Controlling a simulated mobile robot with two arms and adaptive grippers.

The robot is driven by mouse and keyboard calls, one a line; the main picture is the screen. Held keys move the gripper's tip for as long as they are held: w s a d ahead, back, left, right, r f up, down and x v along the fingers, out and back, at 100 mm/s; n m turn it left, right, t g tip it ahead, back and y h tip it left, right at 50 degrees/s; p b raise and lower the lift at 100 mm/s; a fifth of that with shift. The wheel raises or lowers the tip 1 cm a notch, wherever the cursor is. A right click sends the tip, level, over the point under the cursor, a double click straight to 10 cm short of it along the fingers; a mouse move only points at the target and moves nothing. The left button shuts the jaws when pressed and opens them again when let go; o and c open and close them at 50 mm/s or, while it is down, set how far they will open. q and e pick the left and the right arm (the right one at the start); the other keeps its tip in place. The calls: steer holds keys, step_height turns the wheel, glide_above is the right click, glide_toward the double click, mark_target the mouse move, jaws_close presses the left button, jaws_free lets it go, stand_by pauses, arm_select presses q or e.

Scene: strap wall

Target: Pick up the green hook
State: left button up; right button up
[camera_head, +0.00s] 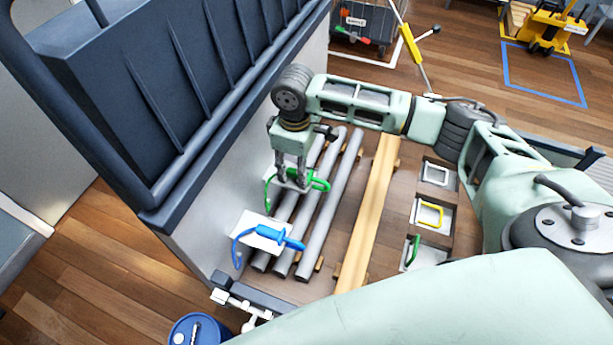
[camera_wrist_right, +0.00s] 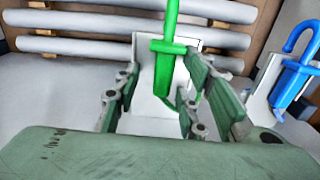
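The green hook (camera_head: 319,180) is below my right gripper (camera_head: 291,184) in the head view, with its curved end showing to the left of the fingers. In the right wrist view the green hook (camera_wrist_right: 167,68) lies between the two fingers of my right gripper (camera_wrist_right: 163,82), over a white plate (camera_wrist_right: 146,101). The fingers are apart, with a visible gap on the hook's left side; the right finger is close to the hook, and I cannot tell whether it touches. My left gripper is not in view.
A blue hook (camera_head: 271,235) lies on a white plate beside the green one. Grey pipes (camera_head: 327,207) and a yellow beam (camera_head: 369,207) run alongside. A dark blue-grey panel (camera_head: 150,90) rises at left. A blue barrel (camera_head: 196,331) stands below.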

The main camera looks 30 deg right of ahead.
jaws_close()
steer(key=shift+r, duration=0.15)
